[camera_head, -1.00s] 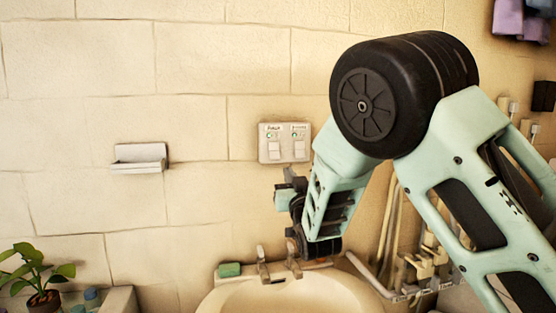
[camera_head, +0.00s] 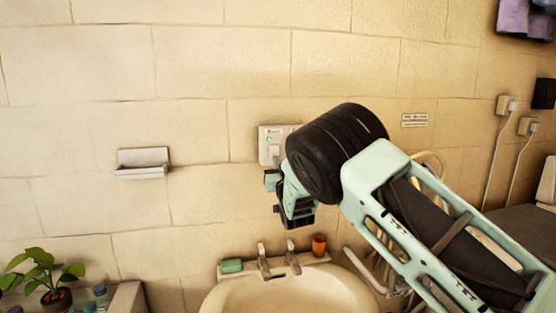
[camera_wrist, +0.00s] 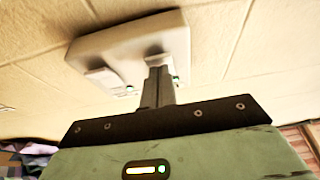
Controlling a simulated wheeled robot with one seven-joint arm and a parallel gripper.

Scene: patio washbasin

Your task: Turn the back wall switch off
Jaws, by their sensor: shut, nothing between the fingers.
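The white two-rocker switch plate (camera_head: 271,133) is on the back wall above the basin. In the wrist view the plate (camera_wrist: 108,45) is close overhead, with one rocker (camera_wrist: 102,78) clear of the fingers. My gripper (camera_wrist: 158,72) is shut and empty, its fingertips at the other rocker, beside a green glint. I cannot tell whether they touch it. In the head view the gripper's fingertips are mostly hidden below the plate.
The washbasin (camera_head: 290,297) with taps is below my gripper. A green soap or sponge (camera_head: 231,266) and an orange cup (camera_head: 319,244) stand on its rim. An empty wall shelf (camera_head: 142,164) is at left, a potted plant (camera_head: 45,277) at lower left. Sockets with cables (camera_head: 507,104) are at right.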

